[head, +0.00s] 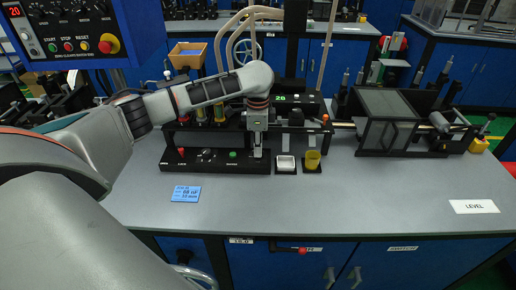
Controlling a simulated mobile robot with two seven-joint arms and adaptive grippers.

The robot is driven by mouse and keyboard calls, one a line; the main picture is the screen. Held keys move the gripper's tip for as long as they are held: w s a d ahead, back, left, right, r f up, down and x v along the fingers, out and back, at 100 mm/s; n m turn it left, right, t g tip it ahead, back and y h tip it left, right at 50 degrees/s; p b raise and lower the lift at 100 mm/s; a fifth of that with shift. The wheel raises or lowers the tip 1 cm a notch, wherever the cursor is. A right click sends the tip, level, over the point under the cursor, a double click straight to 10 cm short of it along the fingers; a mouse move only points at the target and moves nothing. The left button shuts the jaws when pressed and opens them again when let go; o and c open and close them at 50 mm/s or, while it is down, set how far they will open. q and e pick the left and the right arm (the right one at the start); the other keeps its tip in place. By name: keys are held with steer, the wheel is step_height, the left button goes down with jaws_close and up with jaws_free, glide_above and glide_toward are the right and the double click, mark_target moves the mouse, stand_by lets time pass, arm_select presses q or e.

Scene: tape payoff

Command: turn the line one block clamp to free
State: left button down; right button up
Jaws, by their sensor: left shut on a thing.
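My left gripper (258,150) points down at the front right of a black bench unit (215,165). It is shut on a small part there, which the fingers mostly hide. I cannot tell for sure whether this part is the line one block clamp, and its setting cannot be read. The unit's front panel carries a red button (181,152), small pale levers (206,155) and a green button (232,155). My right gripper is not in view.
A white square dish (285,163) and a yellow cup (312,160) stand just right of the gripper. A dark boxy machine (392,122) stands farther right. A blue card (186,194) lies in front of the unit. The grey bench front (330,215) is clear.

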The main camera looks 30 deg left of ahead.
arm_select(q)
steer(key=shift+r, duration=0.1)
steer(key=c, duration=2.2)
jaws_free()
steer(key=shift+o, duration=0.2)
step_height(320, 180, up, 12)
steer(key=shift+s, duration=0.1)
